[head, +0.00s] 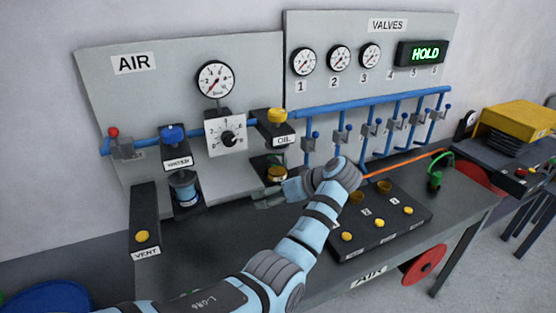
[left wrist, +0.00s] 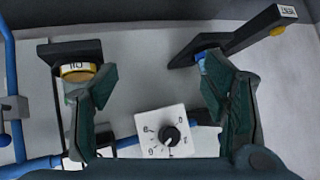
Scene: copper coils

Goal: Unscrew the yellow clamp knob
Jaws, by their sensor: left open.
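A yellow knob (head: 277,115) sits on top of the unit labelled OIL, at the right end of the AIR panel. Below it on the same unit is a brass-yellow cup (head: 277,174); in the left wrist view a yellowish cup (left wrist: 77,73) shows beside the left finger. I cannot tell which of these is the clamp knob. My left gripper (head: 268,200) is just below the OIL unit in the head view. Its fingers are wide apart with nothing between them in the left wrist view (left wrist: 162,72). My right gripper is out of view.
A blue-knobbed WATER unit (head: 172,134) and a white dial box (head: 226,133) are to the left; the dial box also shows in the wrist view (left wrist: 164,132). A VENT post (head: 144,208) stands far left. A black button box (head: 385,222) is on the bench right of my arm.

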